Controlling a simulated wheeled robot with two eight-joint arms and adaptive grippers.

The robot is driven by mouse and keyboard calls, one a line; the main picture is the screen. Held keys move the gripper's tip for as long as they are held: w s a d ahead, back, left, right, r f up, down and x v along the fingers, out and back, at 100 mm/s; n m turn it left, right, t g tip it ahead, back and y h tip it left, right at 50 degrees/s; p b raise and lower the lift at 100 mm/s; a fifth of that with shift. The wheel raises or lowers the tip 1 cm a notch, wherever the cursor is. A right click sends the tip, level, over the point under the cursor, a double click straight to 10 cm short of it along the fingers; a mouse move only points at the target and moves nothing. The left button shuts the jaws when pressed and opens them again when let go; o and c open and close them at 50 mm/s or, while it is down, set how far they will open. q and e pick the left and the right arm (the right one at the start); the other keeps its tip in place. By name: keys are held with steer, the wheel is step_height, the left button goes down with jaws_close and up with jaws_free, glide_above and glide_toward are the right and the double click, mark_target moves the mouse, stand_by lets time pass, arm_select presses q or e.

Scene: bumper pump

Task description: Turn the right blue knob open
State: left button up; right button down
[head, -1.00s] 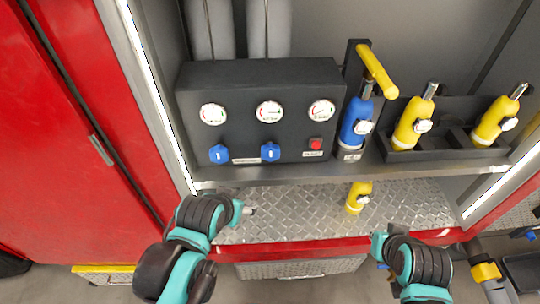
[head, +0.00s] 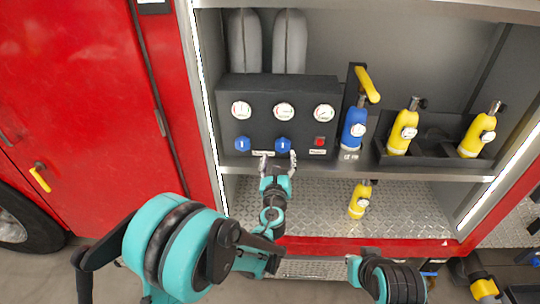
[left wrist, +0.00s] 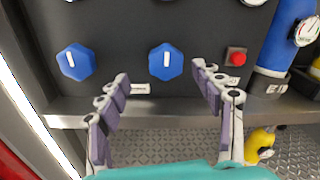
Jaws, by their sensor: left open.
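Two blue knobs sit low on the black gauge panel (head: 262,121). The right blue knob (head: 283,144) shows a white mark that stands upright; it also shows in the left wrist view (left wrist: 166,62). The left blue knob (head: 242,144) is beside it, its mark a little tilted in the left wrist view (left wrist: 76,62). My left gripper (head: 277,160) is open just below and in front of the right knob, its fingers apart. In the left wrist view the fingers (left wrist: 165,95) point toward the panel with the right knob between and beyond their tips, apparently untouched. My right arm shows at the bottom; its fingertips cannot be made out.
A red button (head: 320,142) is right of the right knob. A blue bottle (head: 354,128) with a yellow lever and several yellow bottles stand further right. The shelf edge (head: 340,167) runs below the panel. A yellow bottle (head: 360,200) stands on the lower tread plate.

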mark_target(282, 148)
arm_select(q)
steer(key=shift+m+h, duration=0.3)
steer(key=shift+m, duration=0.3)
steer(key=w, duration=0.2)
steer(key=w+b, duration=0.1)
steer(key=w, duration=0.2)
steer(key=w+d, duration=0.1)
steer(key=w, duration=0.1)
steer(key=shift+w+f, duration=0.3)
steer(key=shift+f, duration=0.05)
steer(key=c, duration=1.2)
